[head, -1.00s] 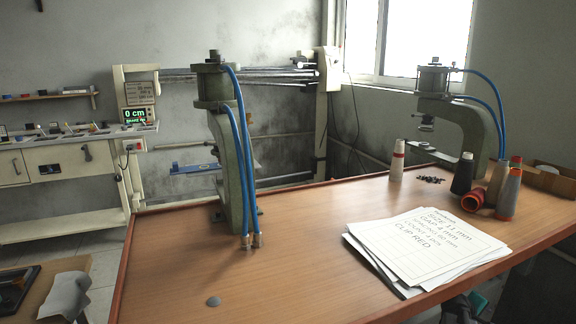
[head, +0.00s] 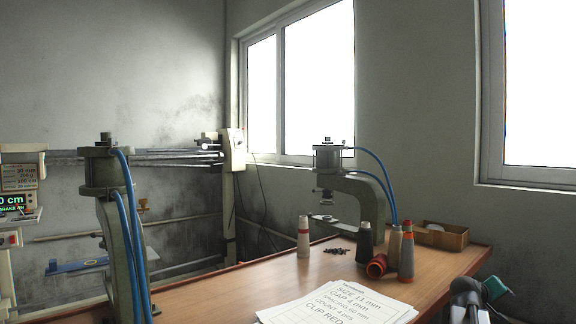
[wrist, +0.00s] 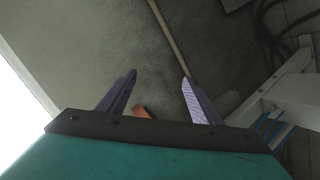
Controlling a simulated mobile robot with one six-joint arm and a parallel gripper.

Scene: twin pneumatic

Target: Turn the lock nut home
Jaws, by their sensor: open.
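Two grey-green pneumatic presses with blue hoses stand at the table. The near press (head: 113,210) is at the left in the head view, its foot cut off by the lower edge. The far press (head: 350,190) is behind the spools, with a small round fitting (head: 326,196) under its cylinder. I cannot tell which part is the lock nut; the fittings are too small to make out. My gripper (wrist: 158,78) shows in the wrist view, its two purple fingers apart and nothing seen held between them. It is not near either press's fittings as far as I can see.
Thread spools (head: 406,255), small dark pieces (head: 338,251) and an open box (head: 441,235) stand on the table's (head: 220,292) far right. Papers (head: 340,303) lie at the front. The wood between the near press and the papers is clear. Windows (head: 310,85) are behind.

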